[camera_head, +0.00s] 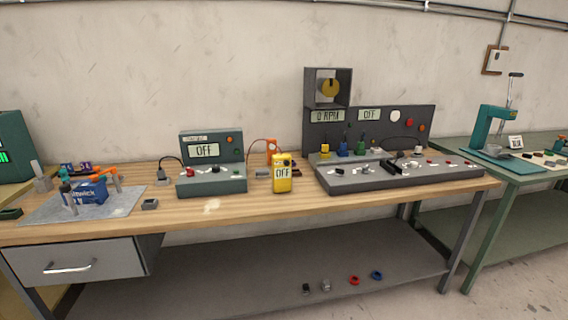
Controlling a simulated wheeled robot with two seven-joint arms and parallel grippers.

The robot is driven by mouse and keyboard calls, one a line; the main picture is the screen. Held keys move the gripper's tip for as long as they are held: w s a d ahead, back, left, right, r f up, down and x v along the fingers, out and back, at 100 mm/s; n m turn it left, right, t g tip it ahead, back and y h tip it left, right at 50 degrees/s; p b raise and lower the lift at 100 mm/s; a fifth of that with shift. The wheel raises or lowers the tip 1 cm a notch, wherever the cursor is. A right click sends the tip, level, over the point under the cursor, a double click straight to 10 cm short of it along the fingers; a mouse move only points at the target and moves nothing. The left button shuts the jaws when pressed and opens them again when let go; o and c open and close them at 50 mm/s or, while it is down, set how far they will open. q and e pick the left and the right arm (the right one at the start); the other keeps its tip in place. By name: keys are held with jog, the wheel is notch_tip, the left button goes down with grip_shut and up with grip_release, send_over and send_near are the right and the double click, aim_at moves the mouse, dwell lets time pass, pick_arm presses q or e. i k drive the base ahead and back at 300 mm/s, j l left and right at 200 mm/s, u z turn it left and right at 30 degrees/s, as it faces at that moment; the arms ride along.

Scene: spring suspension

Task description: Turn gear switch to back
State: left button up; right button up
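A dark grey control station stands at the right of the wooden bench. Its upright panel (372,131) has a "0 RPM" display (327,116) and an "OFF" display (369,115). Its base panel (345,183) carries small switches, knobs, white labels and a black block (396,167). I cannot tell which of these small parts is the gear switch, or its position. Neither of my grippers is in view.
A yellow meter (282,173) reading OFF stands left of the station. Further left are a green-grey supply box (211,179) and a grey mat (112,208) with tools. The bench's front strip is mostly clear. A green table (540,179) stands at the right.

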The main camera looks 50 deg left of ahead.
aim_at(364, 169)
jog(key=u, duration=0.95)
jog(key=i+l+z, duration=0.25)
jog(key=i, duration=0.4)
jog(key=i+z, duration=0.3)
jog(key=i, duration=0.35)
jog(key=l, duration=0.05)
